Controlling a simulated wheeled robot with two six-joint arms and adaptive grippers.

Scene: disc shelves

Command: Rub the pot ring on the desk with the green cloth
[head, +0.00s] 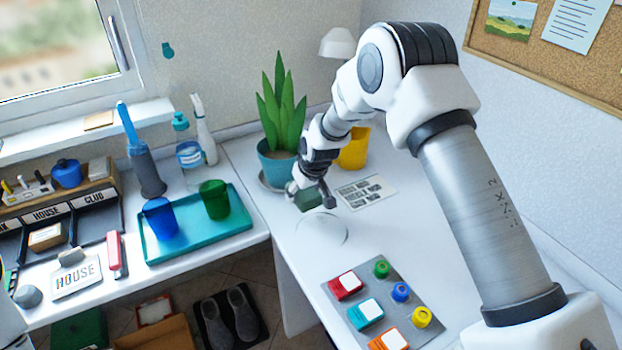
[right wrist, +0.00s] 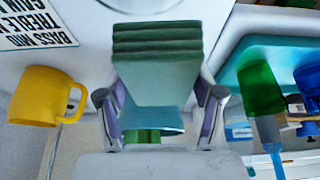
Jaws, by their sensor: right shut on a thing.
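The green cloth (head: 307,200) is a dark green folded pad in the head view. My right gripper (head: 312,196) is shut on it, just behind the pot ring. In the right wrist view the cloth (right wrist: 157,75) shows as a layered block between the two fingers. The pot ring (head: 321,231) is a faint grey circle on the white desk (head: 285,235). The cloth is by the ring's far edge; I cannot tell whether it touches the desk. My left gripper does not show.
A plant in a teal pot (head: 274,165) stands left of my right gripper. A yellow mug (head: 355,150) and a printed card (head: 366,192) are behind and to the right. A grey mat (head: 392,292) with coloured blocks lies in front. A teal tray (head: 215,240) holds two cups.

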